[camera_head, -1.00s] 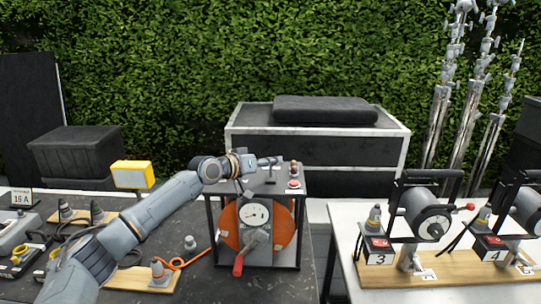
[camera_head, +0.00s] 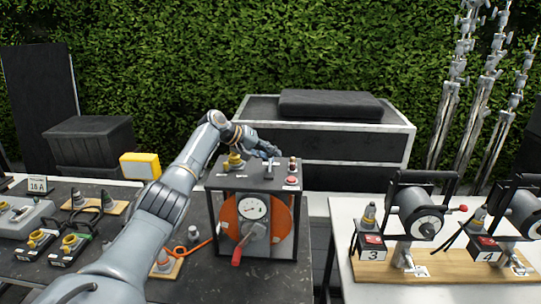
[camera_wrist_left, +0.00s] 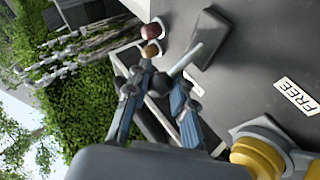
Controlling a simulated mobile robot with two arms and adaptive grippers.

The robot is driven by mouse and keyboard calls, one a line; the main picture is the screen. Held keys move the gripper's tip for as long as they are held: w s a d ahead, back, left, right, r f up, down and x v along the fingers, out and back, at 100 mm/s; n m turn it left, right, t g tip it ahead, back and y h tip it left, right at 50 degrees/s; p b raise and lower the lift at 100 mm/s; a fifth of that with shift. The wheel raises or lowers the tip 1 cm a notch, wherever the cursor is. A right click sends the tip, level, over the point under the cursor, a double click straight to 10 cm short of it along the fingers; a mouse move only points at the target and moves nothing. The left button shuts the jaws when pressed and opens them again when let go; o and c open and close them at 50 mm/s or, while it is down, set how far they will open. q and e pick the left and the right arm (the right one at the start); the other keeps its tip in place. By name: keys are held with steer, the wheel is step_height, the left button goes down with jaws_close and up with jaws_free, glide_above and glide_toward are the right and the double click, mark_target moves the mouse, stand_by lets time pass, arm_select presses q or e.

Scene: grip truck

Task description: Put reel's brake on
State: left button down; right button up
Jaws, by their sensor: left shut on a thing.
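The reel is an orange drum (camera_head: 281,216) in a black frame on the dark table, with a round gauge (camera_head: 252,208) and a red-handled crank (camera_head: 240,252) on its front. A short lever (camera_wrist_left: 207,40) stands on the frame's dark top plate. In the left wrist view it slants from its base to a round grey knob. My left gripper (camera_head: 270,152) is over the top plate with its fingers closed around the lever's knob end. A label reading FREE (camera_wrist_left: 297,96) lies on the plate. My right gripper is out of view.
A yellow connector (camera_head: 234,162) stands on the top plate beside my left gripper; a red button (camera_head: 291,181) is on its other side. Numbered small reels (camera_head: 421,212) stand on the white table at right. Cables and connectors crowd the left table.

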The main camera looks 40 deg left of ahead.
arm_select(q)
steer(key=shift+w+f, duration=0.1)
steer(key=shift+w, duration=0.05)
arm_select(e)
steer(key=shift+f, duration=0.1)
arm_select(q)
steer(key=shift+g, duration=0.3)
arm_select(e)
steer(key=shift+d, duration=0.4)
arm_select(q)
steer(key=c, duration=1.1)
jaws_free()
steer(key=shift+c, duration=0.2)
steer(key=shift+s+a+r, duration=0.3)
steer(key=shift+r, duration=0.05)
steer(key=v, duration=1)
steer(key=shift+s+r, duration=0.2)
steer(key=shift+s, duration=0.15)
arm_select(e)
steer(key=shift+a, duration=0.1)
arm_select(q)
steer(key=shift+a, duration=0.15)
